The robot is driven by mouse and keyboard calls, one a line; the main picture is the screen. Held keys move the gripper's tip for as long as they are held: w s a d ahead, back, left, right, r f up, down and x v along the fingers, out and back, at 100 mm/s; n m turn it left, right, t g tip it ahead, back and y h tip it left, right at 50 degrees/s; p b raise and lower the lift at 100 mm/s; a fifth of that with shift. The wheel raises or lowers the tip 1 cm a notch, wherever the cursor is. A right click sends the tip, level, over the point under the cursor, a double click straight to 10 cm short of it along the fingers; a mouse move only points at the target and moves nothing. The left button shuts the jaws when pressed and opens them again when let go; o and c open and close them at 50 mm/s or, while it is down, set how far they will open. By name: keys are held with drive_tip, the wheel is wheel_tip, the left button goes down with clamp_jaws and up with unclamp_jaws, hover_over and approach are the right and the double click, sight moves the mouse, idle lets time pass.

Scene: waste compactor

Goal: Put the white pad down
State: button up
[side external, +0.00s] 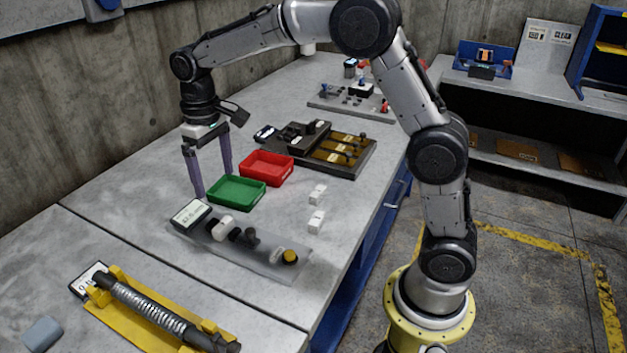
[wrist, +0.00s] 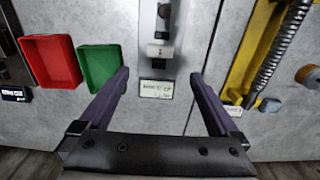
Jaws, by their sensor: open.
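My gripper (side external: 212,184) is open and empty, its two purple-grey fingers pointing down above the back of the bench. In the wrist view the gripper (wrist: 160,75) has nothing between its fingertips. Two small white blocks, a farther one (side external: 318,193) and a nearer one (side external: 316,221), stand on the bench well right of the gripper. A rounded white piece (side external: 223,228) sits on the grey plate (side external: 268,262); a pale piece also shows on that plate in the wrist view (wrist: 160,52). I cannot tell which of these is the white pad.
A green tray (side external: 238,205) and a red tray (side external: 268,181) lie beside the gripper. The grey plate also bears a black knob and a yellow button (side external: 290,256). A yellow fixture with a spring (side external: 150,309) is in front, a dark brown fixture (side external: 351,160) behind.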

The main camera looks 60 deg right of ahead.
drive_tip(key=s+d+r+t, duration=0.1)
drive_tip(key=s+r+t, duration=0.1)
drive_tip(key=s+r, duration=0.5)
drive_tip(key=s+d+f+t, duration=0.1)
drive_tip(key=s, duration=1)
drive_tip(key=s+d+f+t, duration=0.1)
drive_tip(key=s+t, duration=0.1)
drive_tip(key=s, duration=0.8)
drive_tip(key=shift+s+f+t, duration=0.3)
drive_tip(key=shift+s, duration=0.05)
